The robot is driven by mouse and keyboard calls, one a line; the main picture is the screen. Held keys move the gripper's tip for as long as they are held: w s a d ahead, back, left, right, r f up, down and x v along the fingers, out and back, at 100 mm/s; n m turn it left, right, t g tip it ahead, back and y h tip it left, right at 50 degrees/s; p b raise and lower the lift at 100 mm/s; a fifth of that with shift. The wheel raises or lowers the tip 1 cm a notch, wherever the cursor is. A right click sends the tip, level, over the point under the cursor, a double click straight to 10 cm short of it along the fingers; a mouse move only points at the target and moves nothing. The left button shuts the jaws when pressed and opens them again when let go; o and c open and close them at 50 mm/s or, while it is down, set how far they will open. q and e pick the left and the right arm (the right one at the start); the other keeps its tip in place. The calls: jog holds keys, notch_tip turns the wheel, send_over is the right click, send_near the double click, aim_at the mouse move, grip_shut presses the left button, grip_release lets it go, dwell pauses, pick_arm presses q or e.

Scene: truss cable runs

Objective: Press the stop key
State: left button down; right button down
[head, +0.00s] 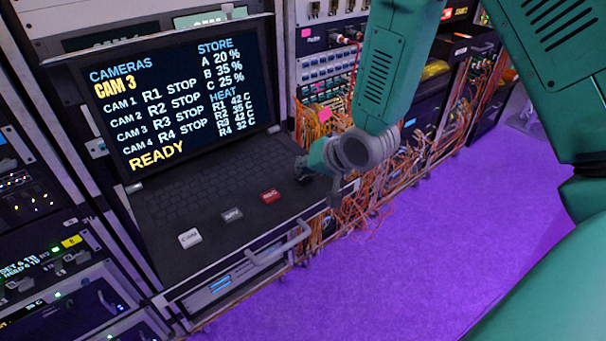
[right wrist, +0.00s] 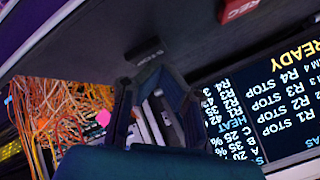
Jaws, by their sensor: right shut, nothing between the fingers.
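The red REC key (head: 270,196) sits on the drawer console in front of the keyboard, in a row with a grey key (head: 231,215) and a white key (head: 190,238). In the right wrist view, a dark key (right wrist: 146,51) lies beyond REC (right wrist: 240,9), in line with my fingers; its label is too dim to read, but its place at the end of the row fits the stop key. My right gripper (head: 306,167) is shut and empty, over the console's right end. It seems close to the dark key; I cannot tell whether it touches. My left gripper is out of view.
The screen (head: 195,90) reads CAM 3, READY, and STOP beside R1 to R4. A drawer handle (head: 280,243) juts from the console's front. Orange cables (head: 365,200) hang from the racks at right. The purple floor (head: 400,270) is clear.

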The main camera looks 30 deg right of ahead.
aim_at(304, 178)
jog(key=shift+r, duration=0.45)
jog(key=shift+p, duration=0.3)
notch_tip(304, 178, up, 5)
jog(key=p, duration=0.4)
dwell(1.4)
